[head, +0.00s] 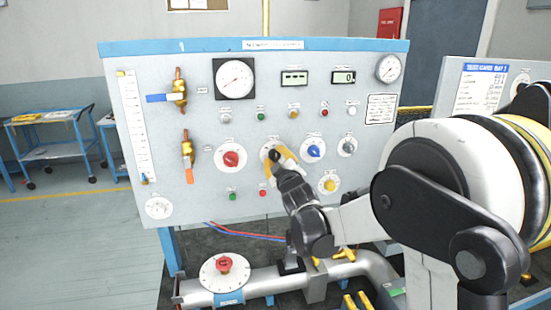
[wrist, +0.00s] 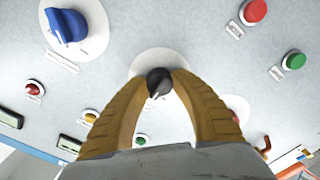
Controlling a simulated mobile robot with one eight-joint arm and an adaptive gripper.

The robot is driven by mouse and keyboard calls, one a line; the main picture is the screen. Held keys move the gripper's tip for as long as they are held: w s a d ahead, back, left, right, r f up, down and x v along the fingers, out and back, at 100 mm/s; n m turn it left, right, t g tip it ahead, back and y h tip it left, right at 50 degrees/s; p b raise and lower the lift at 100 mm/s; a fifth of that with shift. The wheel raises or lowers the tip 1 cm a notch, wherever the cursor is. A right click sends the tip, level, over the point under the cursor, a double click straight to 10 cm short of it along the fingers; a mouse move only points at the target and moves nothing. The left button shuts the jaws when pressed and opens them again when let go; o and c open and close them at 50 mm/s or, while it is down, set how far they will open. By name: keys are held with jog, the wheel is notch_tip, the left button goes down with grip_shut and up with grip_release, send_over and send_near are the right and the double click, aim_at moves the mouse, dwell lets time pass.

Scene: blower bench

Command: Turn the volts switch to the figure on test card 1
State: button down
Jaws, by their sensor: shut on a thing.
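My gripper (head: 275,158) is at the white bench panel, its tan fingers shut on a black knob (head: 275,155) on a white round dial. In the wrist view the fingers (wrist: 158,84) close on both sides of this black knob (wrist: 157,77), with its dial (wrist: 150,60) partly showing behind. I cannot read the knob's label or the dial's figures. A white card (head: 480,92) with a blue header hangs on the board at the right; its printed figures are too small to read surely.
A red knob (head: 231,159) is left of the held knob. A blue knob (head: 313,150) and grey knob (head: 347,146) are to its right, a yellow knob (head: 329,185) below right. Small push buttons (head: 232,196) sit below.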

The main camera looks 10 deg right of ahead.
dwell(0.3)
jog(key=c, duration=1)
grip_release()
jog(key=s, duration=1.2)
jog(key=s+f+m+g+b, duration=0.2)
jog(key=s+f, duration=0.4)
jog(key=s, duration=0.4)
jog(key=s+f+m+g+b, duration=0.3)
jog(key=s+f+m+g, duration=0.1)
jog(key=s, duration=0.6)
jog(key=s+f+m+g+b, duration=0.2)
jog(key=s+f+g, duration=0.3)
jog(key=s+f, duration=0.4)
jog(key=shift+s+m+b, duration=0.3)
jog(key=shift+s+m, duration=0.2)
